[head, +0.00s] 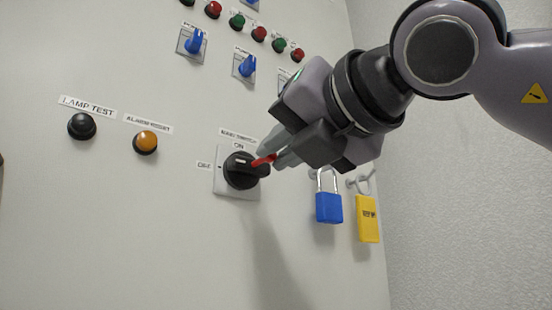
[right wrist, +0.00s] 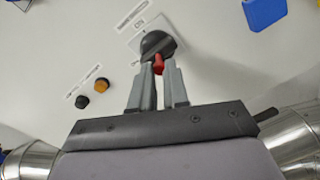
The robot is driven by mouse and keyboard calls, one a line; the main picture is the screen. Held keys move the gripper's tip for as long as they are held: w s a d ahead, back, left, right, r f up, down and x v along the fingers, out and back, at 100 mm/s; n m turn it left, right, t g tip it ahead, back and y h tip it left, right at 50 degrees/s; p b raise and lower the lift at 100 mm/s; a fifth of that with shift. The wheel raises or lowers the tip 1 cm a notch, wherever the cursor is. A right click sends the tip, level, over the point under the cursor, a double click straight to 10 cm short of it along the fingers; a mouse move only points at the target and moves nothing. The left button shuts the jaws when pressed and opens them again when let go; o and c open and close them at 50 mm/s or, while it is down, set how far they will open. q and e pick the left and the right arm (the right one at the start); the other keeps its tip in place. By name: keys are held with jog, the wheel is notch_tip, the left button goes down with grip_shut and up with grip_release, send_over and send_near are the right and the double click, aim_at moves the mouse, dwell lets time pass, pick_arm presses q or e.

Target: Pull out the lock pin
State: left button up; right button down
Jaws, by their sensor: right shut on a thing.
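The lock pin is a small red piece (head: 263,160) at the right side of the black rotary main switch (head: 239,172) on the panel. My right gripper (head: 278,157) reaches in from the right, its fingertips at the red pin. In the right wrist view the pin (right wrist: 158,65) shows between the tips of the two grey fingers (right wrist: 158,72), against the black knob (right wrist: 157,46). The gripper is shut on the pin. How far the pin sits in the knob is hidden. My left gripper is not in view.
A blue padlock (head: 328,207) and a yellow tag (head: 367,218) hang on hooks right of the switch, below my gripper. A black button (head: 82,126) and an orange button (head: 145,142) sit to the left. Blue selector switches (head: 194,41) are above. The panel below the switch is bare.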

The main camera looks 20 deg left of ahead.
jog(key=c, duration=1.1)
grip_release()
jog(key=shift+s+d, duration=0.1)
jog(key=shift+d, duration=0.05)
jog(key=shift+s+d, duration=0.2)
jog(key=b+v, duration=0.2)
jog(key=v, duration=0.4)
jog(key=shift+s+d+b, duration=0.2)
jog(key=shift+s+b, duration=0.05)
jog(key=shift+b, duration=0.15)
